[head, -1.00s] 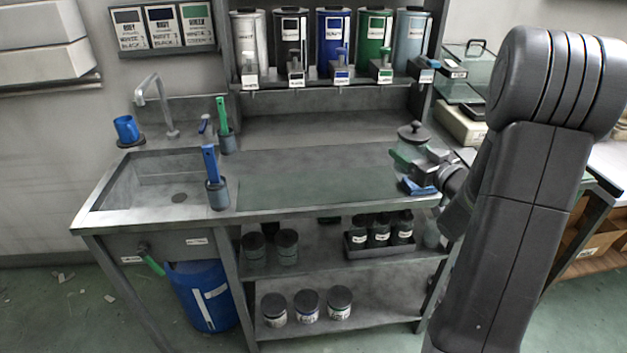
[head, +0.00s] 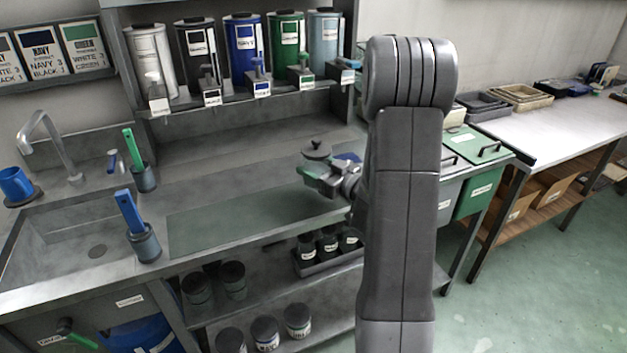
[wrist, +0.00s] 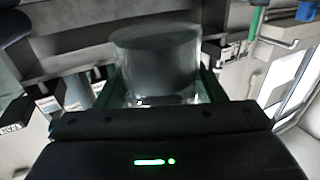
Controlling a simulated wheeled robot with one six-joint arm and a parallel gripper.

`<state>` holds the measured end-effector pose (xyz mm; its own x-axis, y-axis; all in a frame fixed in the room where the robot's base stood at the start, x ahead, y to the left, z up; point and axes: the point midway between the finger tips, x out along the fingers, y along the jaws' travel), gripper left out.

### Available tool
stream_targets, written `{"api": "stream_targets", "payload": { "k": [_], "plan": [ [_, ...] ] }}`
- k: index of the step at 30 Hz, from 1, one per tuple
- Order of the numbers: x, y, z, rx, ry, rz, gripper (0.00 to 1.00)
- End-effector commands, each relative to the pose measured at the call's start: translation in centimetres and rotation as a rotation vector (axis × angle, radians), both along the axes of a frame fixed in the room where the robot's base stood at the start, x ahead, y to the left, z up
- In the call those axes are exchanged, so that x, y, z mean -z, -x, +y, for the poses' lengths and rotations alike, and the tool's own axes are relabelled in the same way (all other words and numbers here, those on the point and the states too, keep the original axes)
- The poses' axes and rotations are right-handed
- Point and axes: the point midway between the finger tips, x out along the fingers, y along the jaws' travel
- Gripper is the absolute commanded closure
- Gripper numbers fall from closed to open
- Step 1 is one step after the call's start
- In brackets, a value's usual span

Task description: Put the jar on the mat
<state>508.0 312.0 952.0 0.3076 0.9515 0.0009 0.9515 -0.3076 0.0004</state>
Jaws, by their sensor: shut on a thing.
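The jar is a clear glass cylinder (wrist: 157,62) between my gripper's green fingers in the wrist view. In the head view its dark knobbed lid (head: 316,150) shows above my gripper (head: 322,178), and its body is mostly hidden by the gripper. My gripper is shut on the jar, which looks upright. The mat is a flat dark-green rectangle (head: 225,222) on the grey counter. My gripper and jar appear near the mat's right end in the head view; I cannot tell the height of the jar's base.
Brush pots (head: 147,246) stand left of the mat, beside the sink (head: 75,235). Paint dispensers (head: 243,55) line the back shelf. A small blue thing (head: 348,157) lies partly hidden behind my gripper. The counter behind the mat is clear.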

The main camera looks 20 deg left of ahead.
Motion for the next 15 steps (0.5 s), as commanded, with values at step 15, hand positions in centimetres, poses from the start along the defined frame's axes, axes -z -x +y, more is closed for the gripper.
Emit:
{"api": "stream_targets", "payload": {
  "k": [15],
  "plan": [
    [3.7, 0.0, 0.0, 0.001, -0.001, -0.001, 0.78]
  ]
}}
